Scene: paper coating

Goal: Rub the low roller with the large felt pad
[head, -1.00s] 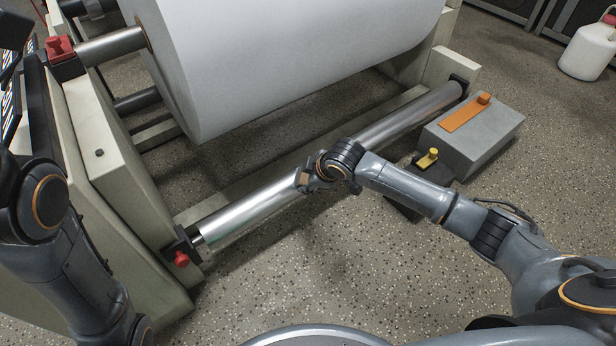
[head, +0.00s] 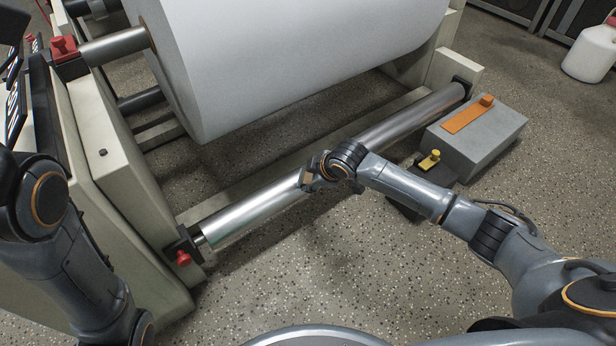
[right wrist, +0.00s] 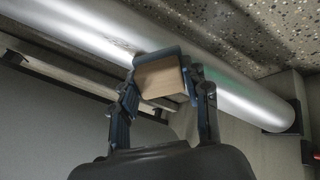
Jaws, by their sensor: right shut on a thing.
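The low roller (head: 255,213) is a shiny metal cylinder running diagonally below the big white paper roll. It also crosses the right wrist view (right wrist: 70,30). My right gripper (head: 313,177) is at about the middle of the roller. It is shut on a tan block, which I take to be the felt pad (right wrist: 160,79); the block sits between the fingers in the right wrist view. The pad is right at the roller's surface, but the gripper hides whether they touch. My left arm shows at the left edge; its gripper is out of view.
A red knob (head: 183,258) marks the left end. The white paper roll (head: 290,60) hangs above. The floor in front is clear.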

